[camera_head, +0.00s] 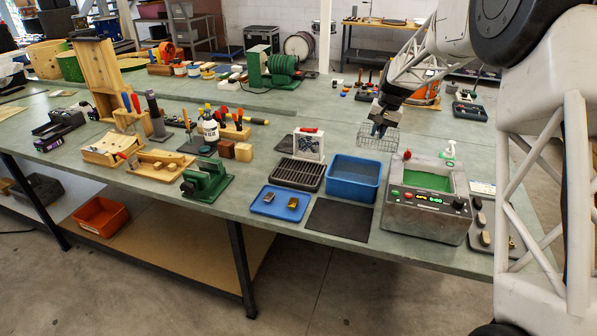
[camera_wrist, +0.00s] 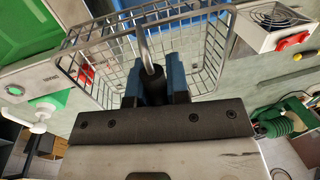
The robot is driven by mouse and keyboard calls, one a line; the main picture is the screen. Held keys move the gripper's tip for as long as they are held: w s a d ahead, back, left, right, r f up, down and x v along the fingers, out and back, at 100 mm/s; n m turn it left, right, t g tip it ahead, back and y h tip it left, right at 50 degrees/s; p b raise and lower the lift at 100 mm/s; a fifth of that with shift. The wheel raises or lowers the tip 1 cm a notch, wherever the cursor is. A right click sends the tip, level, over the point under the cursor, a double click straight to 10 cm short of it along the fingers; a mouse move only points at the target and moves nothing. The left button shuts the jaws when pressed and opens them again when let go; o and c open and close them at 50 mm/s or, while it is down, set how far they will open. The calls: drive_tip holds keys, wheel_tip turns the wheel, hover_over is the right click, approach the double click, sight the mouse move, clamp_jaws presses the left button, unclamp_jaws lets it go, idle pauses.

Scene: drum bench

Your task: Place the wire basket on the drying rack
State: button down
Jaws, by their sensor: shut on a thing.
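The wire basket (camera_head: 380,141) is a silver mesh box behind the blue tub and the cleaning machine. It also shows large in the wrist view (camera_wrist: 108,62). My gripper (camera_head: 377,131) is shut on the basket's upright dark-gripped handle; its blue fingers stand on either side of the handle in the wrist view (camera_wrist: 154,88). The basket looks empty and roughly level; I cannot tell its exact height over the bench. The drying rack (camera_head: 297,174) appears to be the black slatted tray left of the blue tub, and its slats look bare.
A blue tub (camera_head: 354,179) stands between the rack and the cleaning machine (camera_head: 427,204) with green liquid. A white box with a fan (camera_head: 308,144) stands just behind the rack. A blue tray (camera_head: 280,203) with small parts and a black mat (camera_head: 338,220) lie in front.

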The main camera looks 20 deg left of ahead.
drive_tip(key=s+a+f, duration=0.2)
drive_tip(key=a, duration=1.1)
drive_tip(key=s+a+f, duration=0.1)
drive_tip(key=s+a, duration=0.1)
drive_tip(key=a, duration=1.1)
drive_tip(key=shift+s+f, duration=0.3)
drive_tip(key=shift+f, duration=0.05)
drive_tip(key=shift+a, duration=0.1)
drive_tip(key=shift+f, duration=2.5)
drive_tip(key=shift+f, duration=0.15)
drive_tip(key=shift+f, duration=2.4)
drive_tip(key=shift+f, duration=0.1)
drive_tip(key=c, duration=1.1)
unclamp_jaws()
